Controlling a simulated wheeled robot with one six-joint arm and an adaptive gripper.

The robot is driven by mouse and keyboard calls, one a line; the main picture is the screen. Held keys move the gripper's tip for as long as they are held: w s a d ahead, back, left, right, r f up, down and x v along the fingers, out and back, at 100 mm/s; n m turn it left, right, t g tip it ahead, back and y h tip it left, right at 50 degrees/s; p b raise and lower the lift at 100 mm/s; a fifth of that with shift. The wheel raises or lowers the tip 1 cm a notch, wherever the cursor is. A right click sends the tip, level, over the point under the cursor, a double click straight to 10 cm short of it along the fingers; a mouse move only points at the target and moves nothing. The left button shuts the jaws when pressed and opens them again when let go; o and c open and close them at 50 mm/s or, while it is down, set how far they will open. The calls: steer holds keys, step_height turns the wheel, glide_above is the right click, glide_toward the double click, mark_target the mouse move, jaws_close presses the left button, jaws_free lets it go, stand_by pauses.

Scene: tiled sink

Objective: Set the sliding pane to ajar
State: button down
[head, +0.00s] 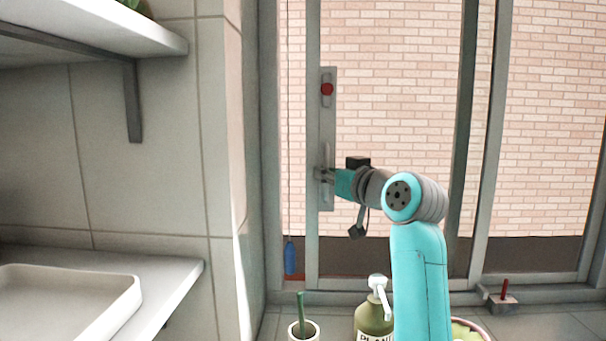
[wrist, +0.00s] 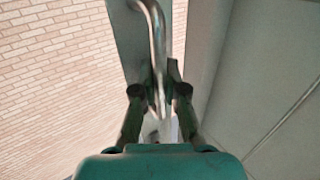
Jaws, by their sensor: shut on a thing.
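The sliding pane (head: 313,130) is a grey-framed glass pane in the window, with a brick wall behind it. Its left upright stands a little apart from the left jamb (head: 270,150), and a narrow strip of brick shows between them. A metal plate (head: 328,120) with a red knob (head: 327,89) is on that upright. My gripper (head: 324,174) is at the lower part of this plate. In the wrist view, my gripper (wrist: 160,88) is shut on the curved metal handle (wrist: 154,30), one finger on each side. My gripper hides part of the handle.
A green soap dispenser (head: 373,318) and a cup (head: 304,331) stand below my arm. A bowl (head: 470,328) is partly hidden. A red peg on a grey block (head: 504,299) is at right. A blue bottle (head: 290,256) shows in the gap. Shelves (head: 130,25) project at left.

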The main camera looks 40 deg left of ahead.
steer(key=shift+w+d, duration=0.45)
steer(key=shift+d, duration=0.25)
steer(key=shift+w+d, duration=0.4)
steer(key=shift+d, duration=0.25)
steer(key=c, duration=1.2)
jaws_free()
steer(key=v, duration=1.2)
